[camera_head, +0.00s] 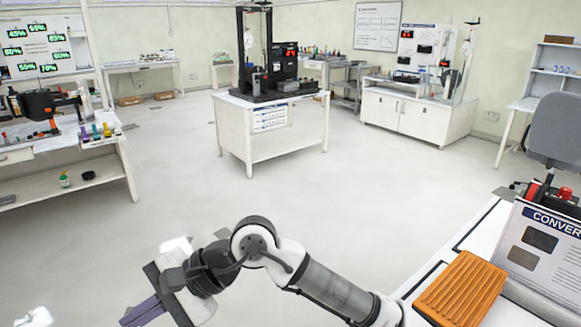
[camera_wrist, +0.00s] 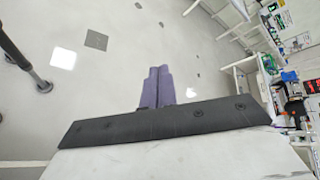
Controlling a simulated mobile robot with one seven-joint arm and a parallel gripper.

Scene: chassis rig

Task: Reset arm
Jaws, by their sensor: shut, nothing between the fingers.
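My gripper (camera_head: 141,314) is at the lower left of the head view, at the end of my white and grey arm, over open floor. Its purple fingers also show in the wrist view (camera_wrist: 158,74), side by side and shut, with nothing between them. The arm reaches in from the lower right, bent at a dark joint, and the gripper points down and left. The fingertips are near the bottom edge of the head view. The gripper touches nothing that I can see.
An orange ribbed tray (camera_head: 462,290) and a sign panel (camera_head: 545,250) stand on a white bench at the lower right, near my arm. A white table with a black machine (camera_head: 268,60) stands mid-room. A workbench (camera_head: 60,170) is at left. The floor between (camera_head: 190,190) is clear.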

